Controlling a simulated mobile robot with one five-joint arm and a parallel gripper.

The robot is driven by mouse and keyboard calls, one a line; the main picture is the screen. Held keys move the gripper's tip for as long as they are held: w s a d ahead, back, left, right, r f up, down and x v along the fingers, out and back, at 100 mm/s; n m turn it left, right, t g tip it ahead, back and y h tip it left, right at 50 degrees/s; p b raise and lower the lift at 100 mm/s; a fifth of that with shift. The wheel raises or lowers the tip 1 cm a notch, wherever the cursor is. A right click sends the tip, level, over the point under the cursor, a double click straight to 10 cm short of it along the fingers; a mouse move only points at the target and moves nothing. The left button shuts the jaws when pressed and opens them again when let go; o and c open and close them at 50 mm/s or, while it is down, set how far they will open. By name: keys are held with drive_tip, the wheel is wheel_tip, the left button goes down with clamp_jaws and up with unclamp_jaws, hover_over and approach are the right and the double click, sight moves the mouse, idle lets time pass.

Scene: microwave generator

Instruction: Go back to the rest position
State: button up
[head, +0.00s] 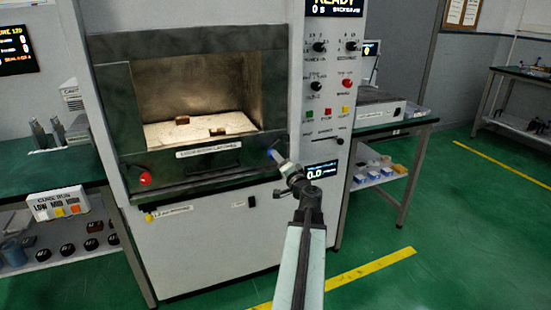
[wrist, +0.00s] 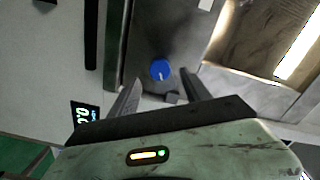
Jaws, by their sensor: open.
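My arm reaches up from the bottom of the head view, and my gripper (head: 277,160) is at the front of the microwave generator (head: 205,235), by the lower right corner of its open chamber. In the wrist view my gripper (wrist: 158,92) has its two fingers apart, with nothing between them that I can see held. A blue round knob (wrist: 160,70) lies just beyond the fingertips. The blue knob (head: 271,154) also shows at the gripper's tip in the head view. I cannot tell whether the fingers touch it.
The open chamber (head: 190,85) holds small brown pieces (head: 217,132) on a pale floor. A red knob (head: 145,179) is at the chamber's lower left. A control panel (head: 330,90) stands on the right. Benches flank the machine, and green floor (head: 450,240) is clear at right.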

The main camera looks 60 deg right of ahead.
drive_tip(key=shift+v, duration=1)
